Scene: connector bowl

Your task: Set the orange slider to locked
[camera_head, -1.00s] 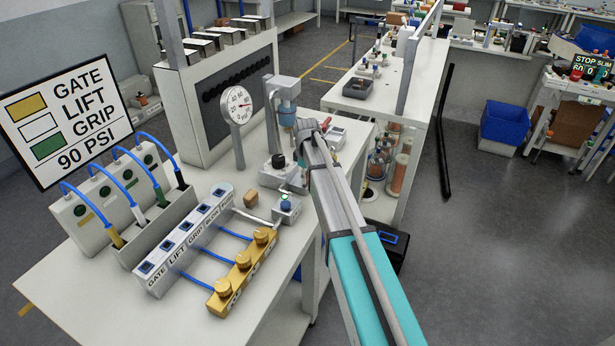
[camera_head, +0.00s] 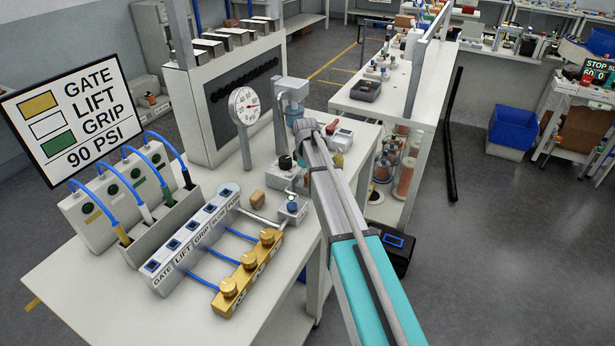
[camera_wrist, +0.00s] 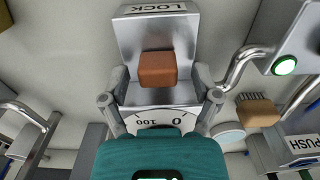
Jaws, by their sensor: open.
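The orange slider (camera_wrist: 158,69) shows in the wrist view as a small orange-brown block on a bright metal bracket (camera_wrist: 145,38). A plate marked LOCK (camera_wrist: 155,9) is at the top of that bracket, beyond the slider. My gripper (camera_wrist: 161,80) is open, with one finger to the left and one to the right of the slider and bracket. I cannot tell whether either finger touches them. In the head view my arm reaches over the bench beside the metal unit, and it hides the gripper tips and the slider.
A round pressure gauge (camera_head: 244,106) and a grey metal column unit (camera_head: 292,95) stand close to my arm. A labelled switch box (camera_head: 195,240) and a brass valve block (camera_head: 248,275) lie nearer. A screen (camera_head: 68,117) reads 90 PSI.

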